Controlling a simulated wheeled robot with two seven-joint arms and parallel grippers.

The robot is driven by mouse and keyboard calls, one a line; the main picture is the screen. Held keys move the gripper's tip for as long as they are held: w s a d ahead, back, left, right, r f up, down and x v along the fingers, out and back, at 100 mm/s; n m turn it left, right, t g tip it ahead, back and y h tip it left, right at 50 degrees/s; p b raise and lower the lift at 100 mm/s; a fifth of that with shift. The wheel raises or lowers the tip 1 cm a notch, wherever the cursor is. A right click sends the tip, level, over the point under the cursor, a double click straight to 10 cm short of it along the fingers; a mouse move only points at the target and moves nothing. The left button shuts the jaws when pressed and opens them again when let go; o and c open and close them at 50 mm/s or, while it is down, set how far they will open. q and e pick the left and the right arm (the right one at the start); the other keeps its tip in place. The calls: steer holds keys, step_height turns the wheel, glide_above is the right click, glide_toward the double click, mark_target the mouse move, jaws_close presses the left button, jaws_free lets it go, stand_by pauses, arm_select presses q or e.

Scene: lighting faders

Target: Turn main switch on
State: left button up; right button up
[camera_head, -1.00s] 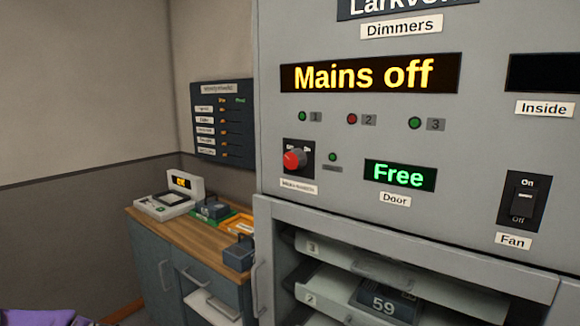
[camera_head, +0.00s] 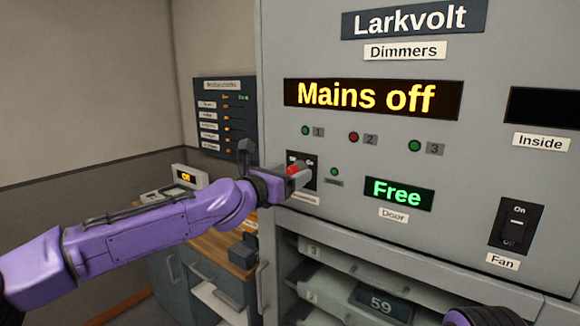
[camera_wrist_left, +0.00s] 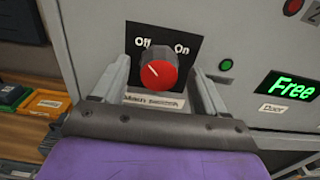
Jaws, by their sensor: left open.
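The main switch is a red rotary knob (camera_wrist_left: 159,72) on a black plate marked Off and On, with a label below it on the grey Larkvolt cabinet. Its white pointer line tilts up and left, toward Off. The knob also shows in the head view (camera_head: 294,170), partly hidden by my gripper. My left gripper (camera_wrist_left: 158,92) is open, with one finger on each side of the knob; I cannot tell whether they touch it. It also shows in the head view (camera_head: 297,180), at the cabinet front. The display (camera_head: 379,98) reads "Mains off".
A Fan switch (camera_head: 516,223) and a green "Free" Door display (camera_head: 397,192) are on the same panel. Drawers are below, one holding a unit marked 59 (camera_head: 384,300). A wooden workbench (camera_head: 207,243) stands left. A purple part of mine shows at bottom right.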

arm_select(q)
steer(key=shift+w+d+f, duration=0.1)
steer(key=shift+w+d, duration=0.15)
steer(key=shift+w, duration=0.1)
steer(key=c, duration=1.1)
steer(key=shift+o, duration=0.2)
